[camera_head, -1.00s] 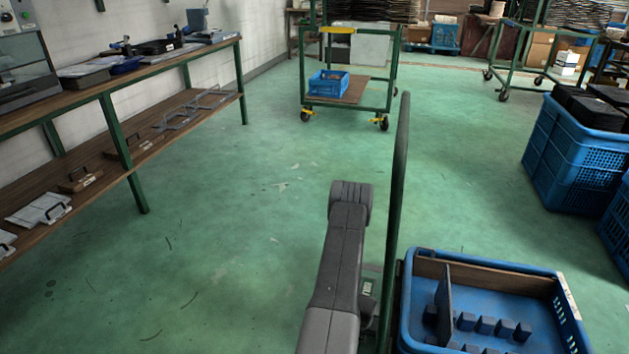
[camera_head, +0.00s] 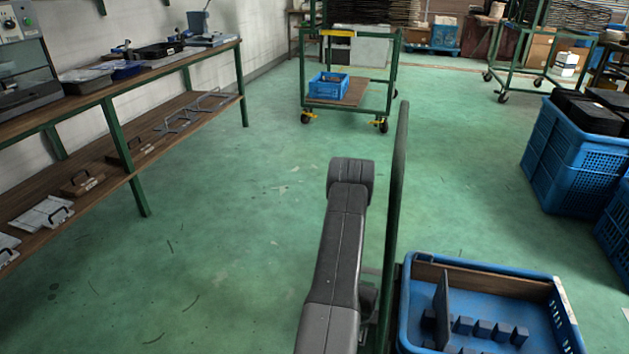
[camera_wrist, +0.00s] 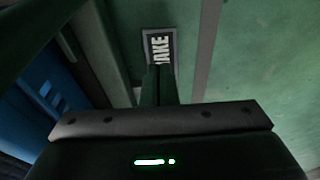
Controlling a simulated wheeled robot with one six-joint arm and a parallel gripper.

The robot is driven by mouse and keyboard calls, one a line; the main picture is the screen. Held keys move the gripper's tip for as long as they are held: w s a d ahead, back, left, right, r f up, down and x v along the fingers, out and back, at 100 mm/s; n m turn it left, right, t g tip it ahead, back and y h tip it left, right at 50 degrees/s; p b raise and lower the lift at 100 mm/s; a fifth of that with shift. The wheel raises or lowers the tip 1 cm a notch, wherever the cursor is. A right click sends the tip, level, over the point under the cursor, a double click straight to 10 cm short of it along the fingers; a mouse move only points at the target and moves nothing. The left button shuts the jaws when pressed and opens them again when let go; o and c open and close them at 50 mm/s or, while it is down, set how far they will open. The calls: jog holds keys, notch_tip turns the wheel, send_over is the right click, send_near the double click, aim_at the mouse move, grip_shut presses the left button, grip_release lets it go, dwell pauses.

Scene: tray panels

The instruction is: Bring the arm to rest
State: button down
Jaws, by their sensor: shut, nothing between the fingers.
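My arm reaches up the lower middle of the head view as a grey link, beside a dark green post (camera_head: 393,220). My gripper cannot be made out in the head view. In the wrist view my gripper (camera_wrist: 160,84) shows as dark fingers close together, shut and empty. A label (camera_wrist: 161,48) with partly hidden white lettering lies beyond the fingertips; I cannot tell the gap between them.
A blue crate (camera_head: 408,309) with a dark upright panel (camera_head: 442,308) and several small blocks stands right of the post. A long bench (camera_head: 110,88) runs along the left. A green cart (camera_head: 391,80) stands ahead. Green floor (camera_head: 220,200) lies clear between.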

notch_tip(320, 180, up, 4)
jog(key=p, duration=0.1)
jog(key=f+b, duration=0.1)
jog(key=f, duration=0.3)
jog(key=w+f+b, duration=0.1)
jog(key=f+b, duration=0.1)
jog(key=f, duration=0.2)
jog(key=f+b, duration=0.1)
jog(key=f, duration=0.4)
jog(key=shift+w+d, duration=0.25)
jog(key=shift+w, duration=0.05)
jog(key=shift+w+r, duration=0.15)
jog(key=r+p, duration=0.2)
jog(key=shift+w+d+r, duration=0.15)
jog(key=shift+w+r, duration=0.15)
jog(key=shift+r, duration=0.1)
jog(key=w+r+p, duration=0.1)
jog(key=r+p, duration=0.1)
jog(key=p, duration=0.1)
jog(key=shift+w+d+r, duration=0.1)
jog(key=shift+w+d, duration=0.05)
